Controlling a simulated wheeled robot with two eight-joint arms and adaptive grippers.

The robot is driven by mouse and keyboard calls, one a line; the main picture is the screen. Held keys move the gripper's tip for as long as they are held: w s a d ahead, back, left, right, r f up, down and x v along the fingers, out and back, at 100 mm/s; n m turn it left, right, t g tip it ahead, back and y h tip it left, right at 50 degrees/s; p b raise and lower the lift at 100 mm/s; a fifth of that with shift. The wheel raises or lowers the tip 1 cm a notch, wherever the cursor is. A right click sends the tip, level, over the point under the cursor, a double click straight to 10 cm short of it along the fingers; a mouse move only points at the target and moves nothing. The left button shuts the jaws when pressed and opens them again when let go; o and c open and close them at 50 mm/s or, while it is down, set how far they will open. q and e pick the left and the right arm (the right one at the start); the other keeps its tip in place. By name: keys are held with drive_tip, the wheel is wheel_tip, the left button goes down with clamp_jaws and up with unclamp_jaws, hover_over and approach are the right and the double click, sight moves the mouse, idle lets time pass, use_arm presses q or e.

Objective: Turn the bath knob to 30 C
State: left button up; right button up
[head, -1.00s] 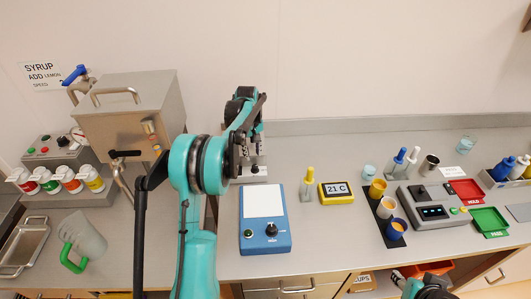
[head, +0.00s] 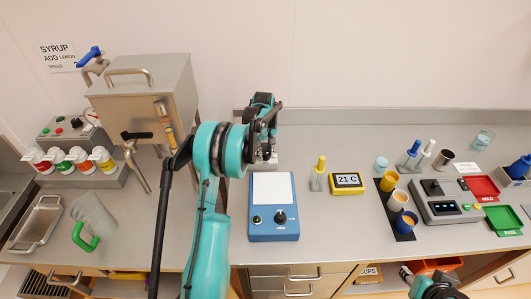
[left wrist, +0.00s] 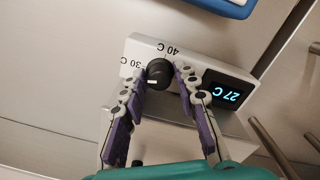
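In the left wrist view the bath's white control box (left wrist: 136,50) shows upside down, with 30 C and 40 C marks beside a round black knob (left wrist: 159,72). A white pointer mark shows on the knob. Its dark display (left wrist: 226,95) reads 27 C. My left gripper (left wrist: 162,73) has a fingertip on each side of the knob, apparently closed on it. In the head view my left gripper (head: 264,153) is at the back of the counter and hides most of the bath. My right gripper (head: 437,289) is cut off at the bottom edge, its fingers unclear.
A blue device (head: 273,229) with a white top and black knob stands just in front. A yellow display (head: 347,183) reading 21 C and a yellow-capped bottle (head: 318,174) stand right of it.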

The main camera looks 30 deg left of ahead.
sight(265, 153)
use_arm(q)
clamp_jaws()
drive_tip(key=shift+m+b, duration=0.3)
drive_tip(key=shift+m, duration=1.3)
drive_tip(key=shift+o, duration=1.3)
unclamp_jaws()
drive_tip(key=shift+r, duration=0.15)
wheel_tip(265, 153, up, 12)
drive_tip(key=shift+s+a, duration=0.15)
